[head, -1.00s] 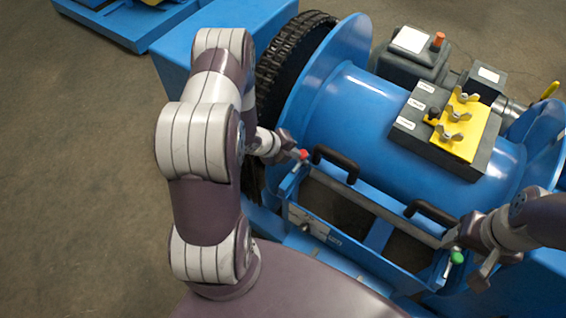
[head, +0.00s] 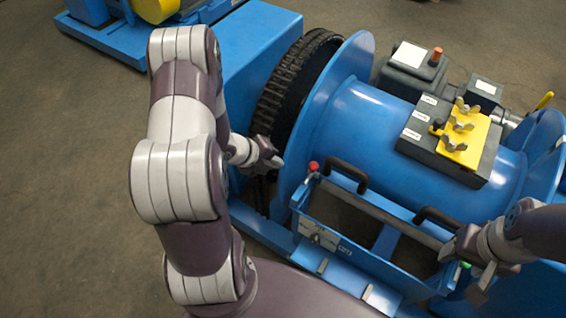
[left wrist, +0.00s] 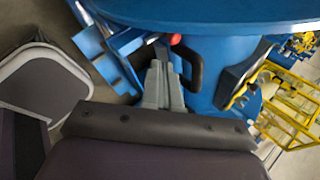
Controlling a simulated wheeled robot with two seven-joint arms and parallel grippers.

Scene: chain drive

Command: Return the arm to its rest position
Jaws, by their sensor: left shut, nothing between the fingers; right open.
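My left gripper (head: 277,161) is shut and empty in the head view. It hangs beside the black chain (head: 285,90) and the left flange of the blue drum (head: 365,125), apart from the red knob (head: 313,166). In the left wrist view my left gripper's fingers (left wrist: 163,70) are together, and the red knob (left wrist: 175,39) shows just beyond them. My right gripper (head: 484,278) is open at the lower right, near the right end of the blue frame (head: 375,283). The green knob there is mostly hidden by it.
Two black handles (head: 347,175) stand on the frame's bar. A dark box with a yellow plate (head: 464,135) and wing nuts sits on the drum. A blue chain housing (head: 250,50) stands behind my left arm. Open floor (head: 75,170) lies to the left.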

